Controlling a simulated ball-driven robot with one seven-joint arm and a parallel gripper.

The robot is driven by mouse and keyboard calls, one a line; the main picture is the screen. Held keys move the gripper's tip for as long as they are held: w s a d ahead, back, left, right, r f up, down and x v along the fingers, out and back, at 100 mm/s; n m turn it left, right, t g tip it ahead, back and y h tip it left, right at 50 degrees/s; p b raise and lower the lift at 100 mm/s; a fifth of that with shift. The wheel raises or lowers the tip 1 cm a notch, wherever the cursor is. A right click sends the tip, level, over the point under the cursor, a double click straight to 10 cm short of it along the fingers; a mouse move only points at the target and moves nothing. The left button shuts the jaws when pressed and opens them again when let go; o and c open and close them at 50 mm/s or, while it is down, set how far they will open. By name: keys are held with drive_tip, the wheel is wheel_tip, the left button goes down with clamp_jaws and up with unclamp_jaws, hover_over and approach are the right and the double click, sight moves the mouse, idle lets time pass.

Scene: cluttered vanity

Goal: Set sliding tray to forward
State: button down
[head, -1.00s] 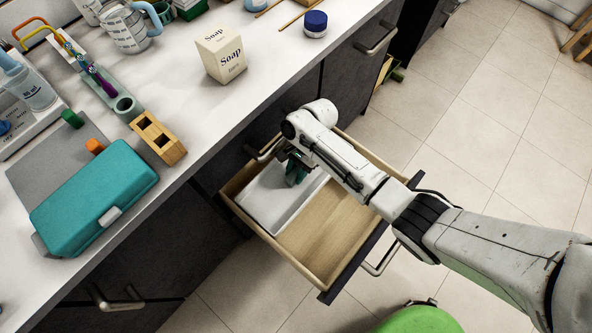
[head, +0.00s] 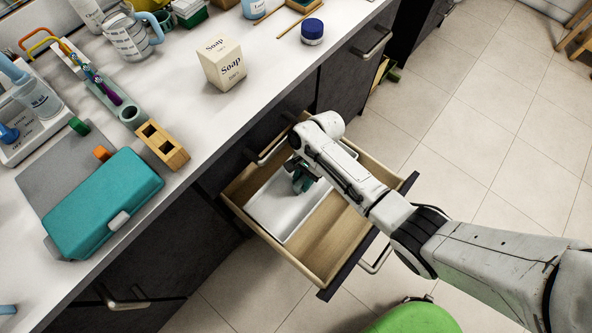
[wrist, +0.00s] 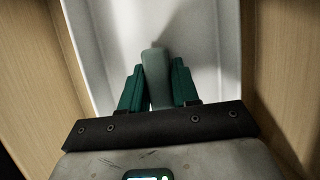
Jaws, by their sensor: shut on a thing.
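The white sliding tray (head: 278,220) sits inside the open wooden drawer, toward its back and left, with bare drawer floor between it and the dark front panel. My gripper (head: 303,182) reaches down into the tray. In the wrist view, the green fingers of my gripper (wrist: 157,88) are shut on a grey upright grip (wrist: 155,65) in the tray. The white tray (wrist: 205,50) fills the middle of that view, between wooden surfaces. My arm hides part of the tray and the drawer in the head view.
The drawer (head: 262,252) stands pulled out below the white countertop (head: 190,90). Its dark front panel (head: 345,270) has a metal handle (head: 380,262). A soap box (head: 222,65), teal case (head: 103,205) and wooden holder (head: 160,145) stand on the counter.

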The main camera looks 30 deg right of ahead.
drive_tip(key=s+d+p, duration=0.2)
drive_tip(key=s+p, duration=0.2)
drive_tip(key=s, duration=0.2)
drive_tip(key=s+d+p, duration=0.2)
drive_tip(key=s+p, duration=0.2)
drive_tip(key=s, duration=0.3)
drive_tip(key=shift+s+d+p, duration=0.25)
drive_tip(key=shift+p, duration=0.15)
drive_tip(key=c, duration=0.9)
unclamp_jaws()
drive_tip(key=shift+r, duration=0.1)
drive_tip(key=p+v, duration=0.1)
drive_tip(key=v, duration=0.9)
drive_tip(key=shift+d+r, duration=0.1)
drive_tip(key=shift+r, duration=0.2)
